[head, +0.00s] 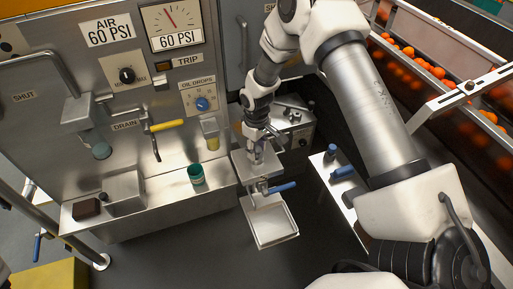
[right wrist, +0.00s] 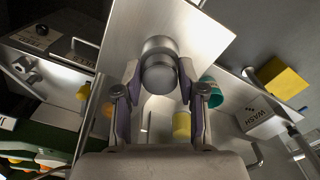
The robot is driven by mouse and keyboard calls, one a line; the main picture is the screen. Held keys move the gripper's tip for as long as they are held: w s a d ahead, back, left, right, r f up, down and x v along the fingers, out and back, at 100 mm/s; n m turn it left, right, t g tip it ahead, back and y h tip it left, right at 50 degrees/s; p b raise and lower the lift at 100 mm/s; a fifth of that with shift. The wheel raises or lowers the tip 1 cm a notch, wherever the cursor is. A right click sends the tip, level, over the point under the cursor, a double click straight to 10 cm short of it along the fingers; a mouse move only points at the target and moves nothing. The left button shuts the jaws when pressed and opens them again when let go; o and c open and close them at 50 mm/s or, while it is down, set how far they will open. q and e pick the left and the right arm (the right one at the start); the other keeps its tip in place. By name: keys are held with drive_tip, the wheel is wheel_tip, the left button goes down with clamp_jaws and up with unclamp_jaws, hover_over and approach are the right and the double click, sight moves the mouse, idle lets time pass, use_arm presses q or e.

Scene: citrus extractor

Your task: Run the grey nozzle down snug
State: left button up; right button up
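The grey nozzle (right wrist: 159,73) shows in the right wrist view as a round-ended metal cylinder above a flat metal plate (right wrist: 195,38). My right gripper (right wrist: 159,84) has one finger on each side of it, with the tips closed in against its sides. In the head view my right gripper (head: 256,148) is over the metal bracket (head: 245,168) right of the green cup, and the arm and fingers largely hide the nozzle. Its seating on the plate is hidden. My left gripper is in neither view.
A green cup (head: 197,175) stands on the steel ledge left of the bracket. A blue-handled valve (head: 282,188) and a square tray (head: 270,222) are below the gripper. The panel carries a yellow drain lever (head: 167,125). An orange-filled conveyor (head: 425,68) runs at right.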

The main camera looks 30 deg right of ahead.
drive_tip(key=n, duration=0.6)
drive_tip(key=shift+n, duration=0.4)
drive_tip(key=n, duration=0.5)
drive_tip(key=c, duration=0.6)
drive_tip(key=m, duration=0.5)
drive_tip(key=shift+c, duration=0.2)
drive_tip(key=o, duration=0.7)
drive_tip(key=shift+m, duration=0.5)
drive_tip(key=shift+c, duration=0.2)
drive_tip(key=shift+o, duration=1.4)
